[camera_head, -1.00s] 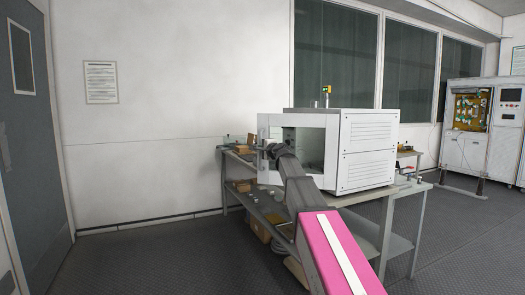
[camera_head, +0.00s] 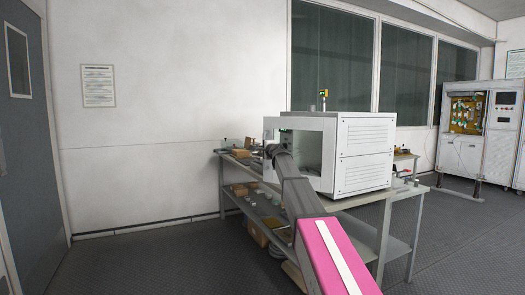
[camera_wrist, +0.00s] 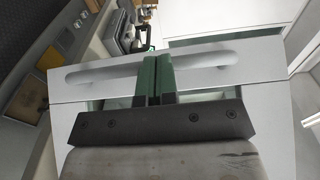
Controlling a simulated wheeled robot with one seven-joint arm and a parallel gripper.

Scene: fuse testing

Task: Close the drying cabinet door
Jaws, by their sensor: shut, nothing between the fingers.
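The drying cabinet (camera_head: 365,150) is a white box with vented side panels, standing on a grey table. Its front faces left and part of its inside shows past my arm. The door (camera_wrist: 232,78) is a pale panel with a long bar handle (camera_wrist: 100,72) in the wrist view. It appears ajar, but my arm hides much of it in the head view. My gripper (camera_wrist: 157,62) has its green fingers shut together, empty, across the middle of the handle. I cannot tell whether they touch it. In the head view my gripper (camera_head: 271,150) is at the cabinet's front.
The table (camera_head: 400,196) has small items on top and a lower shelf (camera_head: 262,212) with boxes and parts. A signal light (camera_head: 323,95) stands on the cabinet. A test cabinet (camera_head: 478,130) stands at the right. The floor at left is clear.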

